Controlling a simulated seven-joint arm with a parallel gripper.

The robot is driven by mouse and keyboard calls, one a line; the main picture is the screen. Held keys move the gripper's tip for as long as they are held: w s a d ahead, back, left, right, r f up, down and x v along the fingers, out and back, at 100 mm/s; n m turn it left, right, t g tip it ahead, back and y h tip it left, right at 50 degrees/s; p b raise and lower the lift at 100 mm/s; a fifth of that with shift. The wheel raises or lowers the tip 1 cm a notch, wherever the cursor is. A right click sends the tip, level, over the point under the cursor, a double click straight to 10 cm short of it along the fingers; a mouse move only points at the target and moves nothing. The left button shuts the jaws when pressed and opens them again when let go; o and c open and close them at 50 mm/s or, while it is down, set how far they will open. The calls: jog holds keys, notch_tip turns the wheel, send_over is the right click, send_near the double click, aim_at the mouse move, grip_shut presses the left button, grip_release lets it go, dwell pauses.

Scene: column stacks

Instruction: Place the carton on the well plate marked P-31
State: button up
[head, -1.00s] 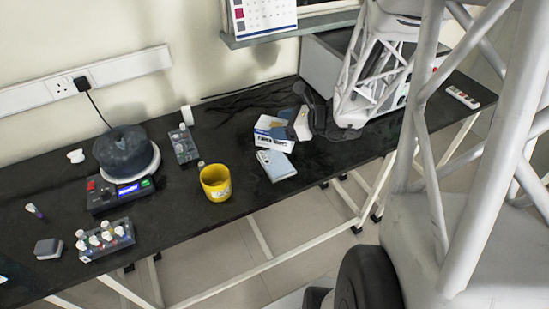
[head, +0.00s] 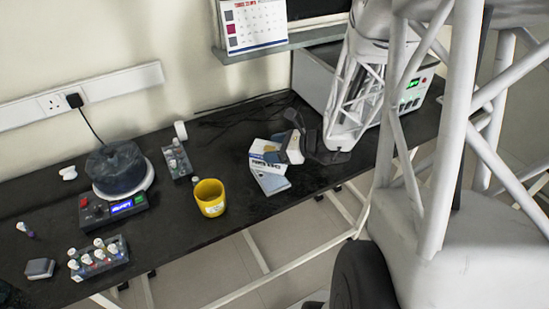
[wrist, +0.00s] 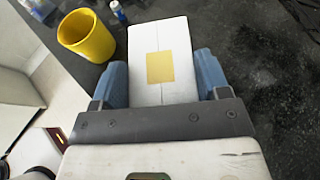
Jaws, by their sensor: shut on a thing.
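The carton (head: 262,148), white with blue print, is between the blue fingers of my gripper (head: 276,148). In the wrist view its white face with a yellow square (wrist: 160,68) fills the space between the fingers, which press on both sides. A flat pale blue-grey plate (head: 271,184) lies on the bench just below and in front of the carton in the head view. The carton hides its far part, and I cannot tell whether they touch. No P-31 mark is legible. The plate does not show in the wrist view.
Farther left are a device with a dark round top (head: 118,172), a rack of several capped vials (head: 98,258) and a small dark rack (head: 177,162). The bench front edge is close to the plate.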

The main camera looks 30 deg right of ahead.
jog(key=shift+f, duration=2)
jog(key=shift+f, duration=0.1)
jog(key=o, duration=1)
jog(key=shift+v, duration=6.1)
jog(key=shift+a, duration=0.1)
